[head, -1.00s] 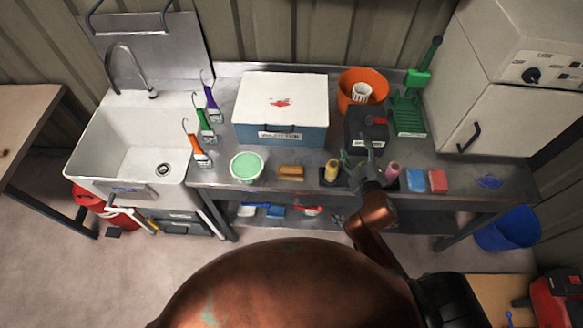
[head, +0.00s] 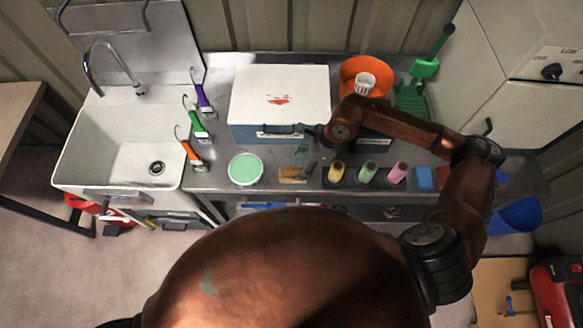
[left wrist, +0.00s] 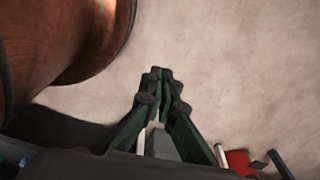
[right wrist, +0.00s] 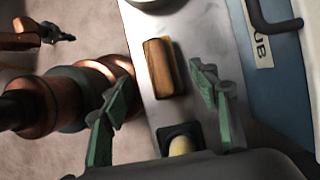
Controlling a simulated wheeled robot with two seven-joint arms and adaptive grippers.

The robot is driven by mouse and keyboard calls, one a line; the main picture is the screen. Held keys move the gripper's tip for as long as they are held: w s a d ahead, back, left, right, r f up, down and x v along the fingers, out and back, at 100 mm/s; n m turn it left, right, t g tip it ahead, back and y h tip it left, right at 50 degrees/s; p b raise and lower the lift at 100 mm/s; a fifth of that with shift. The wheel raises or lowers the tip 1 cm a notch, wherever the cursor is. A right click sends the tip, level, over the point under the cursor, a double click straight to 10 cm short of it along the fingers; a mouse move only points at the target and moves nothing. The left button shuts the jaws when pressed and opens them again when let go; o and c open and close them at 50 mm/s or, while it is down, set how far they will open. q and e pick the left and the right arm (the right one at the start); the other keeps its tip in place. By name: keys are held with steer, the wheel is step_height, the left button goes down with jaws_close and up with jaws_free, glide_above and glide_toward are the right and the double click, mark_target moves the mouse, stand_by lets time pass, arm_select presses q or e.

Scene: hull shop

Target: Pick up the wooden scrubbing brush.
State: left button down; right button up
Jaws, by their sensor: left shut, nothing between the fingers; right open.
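The wooden scrubbing brush (head: 291,174) lies on the steel bench near its front edge, between the green-topped tub and the yellow spool. In the right wrist view the brush (right wrist: 158,67) is a brown block lying ahead of the fingertips. My right gripper (head: 304,149) is open and empty, just behind and above the brush; in the right wrist view its fingers (right wrist: 160,88) stand on either side of the brush's line, apart from it. My left gripper (left wrist: 161,74) is shut and empty over bare floor, and does not show in the head view.
The green-topped tub (head: 245,169) stands left of the brush, and yellow (head: 336,171), green (head: 367,172) and pink (head: 398,173) spools stand to its right. A blue-and-white box (head: 279,98) stands behind. A sink (head: 120,150) is at left.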

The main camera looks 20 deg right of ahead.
mark_target(293, 173)
steer(key=shift+w+d+f, duration=0.15)
steer(key=shift+d+f, duration=0.25)
steer(key=shift+x, duration=0.85)
steer(key=p+x, duration=0.1)
steer(key=x, duration=0.1)
steer(key=p+x, duration=0.1)
steer(key=x, duration=0.1)
steer(key=shift+a, duration=0.3)
steer(key=shift+a+f, duration=0.15)
steer(key=shift+f, duration=0.4)
arm_select(q)
step_height(293, 173, up, 2)
arm_select(e)
steer(key=shift+c, duration=0.7)
arm_select(q)
steer(key=shift+s, duration=0.1)
arm_select(e)
steer(key=c, duration=1.1)
